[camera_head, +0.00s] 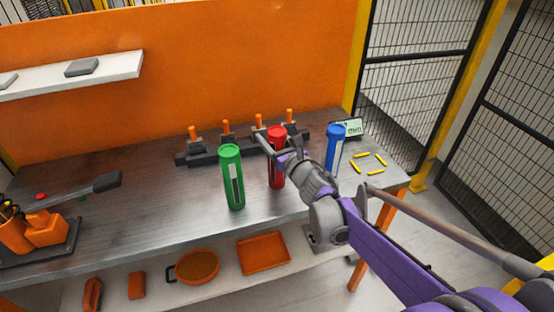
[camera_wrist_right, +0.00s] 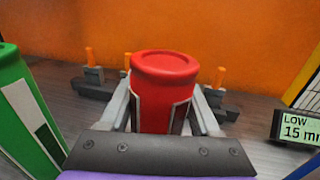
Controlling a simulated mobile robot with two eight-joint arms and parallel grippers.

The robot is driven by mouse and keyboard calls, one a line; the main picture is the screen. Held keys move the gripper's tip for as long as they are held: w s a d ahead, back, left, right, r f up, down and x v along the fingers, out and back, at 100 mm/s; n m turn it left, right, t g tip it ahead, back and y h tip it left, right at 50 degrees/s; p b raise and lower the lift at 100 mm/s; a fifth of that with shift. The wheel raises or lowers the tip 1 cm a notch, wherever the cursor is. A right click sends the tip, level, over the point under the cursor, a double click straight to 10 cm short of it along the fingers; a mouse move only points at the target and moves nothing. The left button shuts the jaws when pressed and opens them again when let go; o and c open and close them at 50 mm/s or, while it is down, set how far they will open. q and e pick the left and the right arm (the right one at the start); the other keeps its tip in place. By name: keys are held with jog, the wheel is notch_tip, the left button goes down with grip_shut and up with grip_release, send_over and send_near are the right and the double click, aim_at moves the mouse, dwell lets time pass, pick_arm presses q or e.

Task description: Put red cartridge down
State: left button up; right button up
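The red cartridge (camera_head: 277,172) is upright at the middle of the metal workbench, between the green cartridge (camera_head: 232,178) and the blue cartridge (camera_head: 334,150). My right gripper (camera_head: 276,148) reaches it from the right, with its fingers around the upper part. In the right wrist view the red cartridge (camera_wrist_right: 165,92) fills the space between the two fingers, which lie against its sides. Its base looks at or very near the bench top; I cannot tell if it touches. The wrist view hides its lower part. My left gripper is not in view.
Behind stands a dark rack (camera_head: 190,158) with several orange-topped pegs. Yellow sticks (camera_head: 376,171) and a small display (camera_head: 352,126) are at the right. An orange device (camera_head: 45,229) is at the left. Bench room is clear left of the green cartridge.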

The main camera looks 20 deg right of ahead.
grip_shut()
jog(key=shift+r, duration=0.1)
